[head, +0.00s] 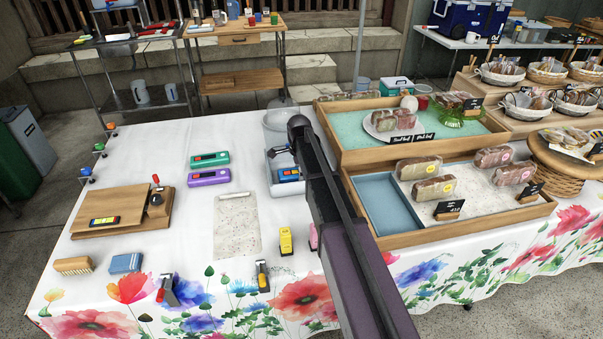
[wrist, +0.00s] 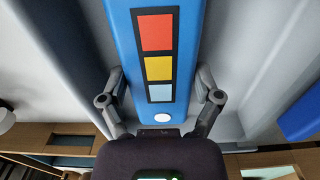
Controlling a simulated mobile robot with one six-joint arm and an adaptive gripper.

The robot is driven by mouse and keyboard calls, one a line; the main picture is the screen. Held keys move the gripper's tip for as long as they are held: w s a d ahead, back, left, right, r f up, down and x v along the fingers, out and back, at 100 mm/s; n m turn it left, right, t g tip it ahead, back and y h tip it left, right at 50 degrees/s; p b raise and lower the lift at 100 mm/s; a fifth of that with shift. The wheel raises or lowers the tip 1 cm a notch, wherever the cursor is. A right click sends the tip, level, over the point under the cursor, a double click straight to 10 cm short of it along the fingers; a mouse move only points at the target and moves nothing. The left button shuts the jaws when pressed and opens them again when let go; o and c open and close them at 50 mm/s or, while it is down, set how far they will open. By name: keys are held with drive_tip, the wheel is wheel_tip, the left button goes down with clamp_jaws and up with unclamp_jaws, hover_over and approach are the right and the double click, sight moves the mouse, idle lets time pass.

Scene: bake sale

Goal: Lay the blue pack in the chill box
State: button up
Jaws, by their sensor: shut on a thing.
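My gripper (wrist: 160,78) has its two grey fingers closed on the sides of a blue pack (wrist: 185,30). The pack's dark label carries red, yellow and light blue squares, with a white dot below. Pale grey walls lie around and behind the pack in the wrist view, and I take them to be the chill box (wrist: 250,60). In the head view the pale box (head: 271,187) stands mid-table, with my gripper (head: 280,152) over it. A blue pack (head: 289,175) shows there; I cannot tell if it is the held one. The pack's far end and contact below are hidden.
Another blue thing (wrist: 302,115) shows at the right of the wrist view. A wooden display tray (head: 400,240) is close on the right.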

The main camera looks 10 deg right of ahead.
drive_tip(key=shift+f, duration=0.15)
drive_tip(key=o, duration=1.1)
drive_tip(key=shift+r, duration=0.25)
wheel_tip(320, 180, up, 12)
drive_tip(key=p, duration=1.2)
drive_tip(key=shift+s+f, duration=0.1)
drive_tip(key=s+n, duration=0.6)
drive_tip(key=s, duration=0.3)
drive_tip(key=s+n, duration=0.6)
drive_tip(key=s, duration=0.3)
drive_tip(key=s+n, duration=0.6)
drive_tip(key=s, duration=0.3)
drive_tip(key=shift+s+d, duration=0.25)
drive_tip(key=shift+d, duration=0.1)
